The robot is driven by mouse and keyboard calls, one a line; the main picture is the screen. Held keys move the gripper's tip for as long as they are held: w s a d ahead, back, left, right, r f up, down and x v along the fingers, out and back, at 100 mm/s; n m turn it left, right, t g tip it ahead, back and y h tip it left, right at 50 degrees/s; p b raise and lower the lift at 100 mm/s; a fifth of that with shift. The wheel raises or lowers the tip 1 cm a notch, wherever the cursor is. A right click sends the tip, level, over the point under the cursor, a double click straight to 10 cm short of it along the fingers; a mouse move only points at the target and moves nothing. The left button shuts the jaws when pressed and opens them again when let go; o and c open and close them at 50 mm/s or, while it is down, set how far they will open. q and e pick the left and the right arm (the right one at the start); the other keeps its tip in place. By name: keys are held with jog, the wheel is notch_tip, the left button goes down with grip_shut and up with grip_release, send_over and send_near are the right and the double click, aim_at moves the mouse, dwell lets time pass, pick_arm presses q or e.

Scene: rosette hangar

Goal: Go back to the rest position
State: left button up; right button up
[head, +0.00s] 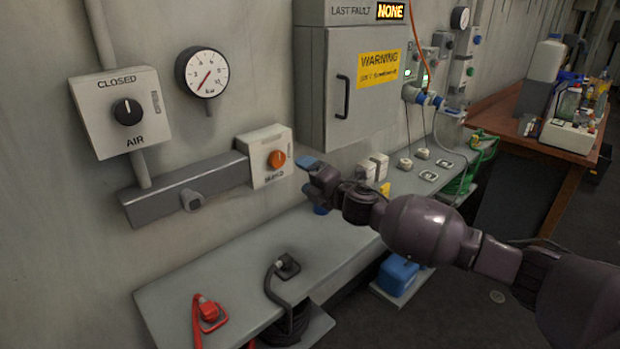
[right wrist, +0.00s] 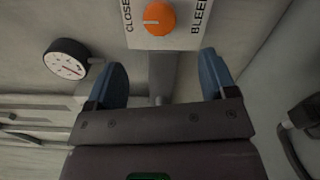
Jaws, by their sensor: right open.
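My right gripper (head: 305,163) reaches in from the right in the head view, its blue fingertip beside the bleed box (head: 254,144) with the orange knob (head: 276,159). In the right wrist view the two blue fingers of my right gripper (right wrist: 163,82) are spread apart with nothing between them. The orange knob (right wrist: 158,18) shows just beyond them, between the words CLOSED and BLEED, and the fingers look apart from it. How far the fingertips are from the box I cannot tell exactly. My left gripper does not show.
The air box (head: 121,112) with a black knob reads CLOSED, beside a gauge (head: 202,73). A grey cabinet (head: 318,90) stands right of the bleed box. Below is a grey bench (head: 235,262) with red and black connectors. A wooden table (head: 560,160) is at the right.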

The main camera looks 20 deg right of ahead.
jog(key=shift+s+d, duration=0.1)
jog(key=shift+s, duration=0.3)
dwell(0.3)
jog(key=s+a+f+m+h, duration=0.1)
jog(key=s+a+f+m, duration=0.3)
jog(key=s+f+m, duration=0.6)
jog(key=s+d+f+m+g+h, duration=0.2)
jog(key=s+f+m, duration=0.4)
jog(key=s+f, duration=0.3)
jog(key=s+d+f+m+g+h, duration=0.2)
jog(key=s+f+m, duration=0.5)
jog(key=s, duration=1.1)
notch_tip(320, 180, down, 2)
jog(key=shift+d+f+g+h, duration=0.15)
jog(key=shift+d+g+h, duration=0.15)
jog(key=shift+g+h, duration=0.35)
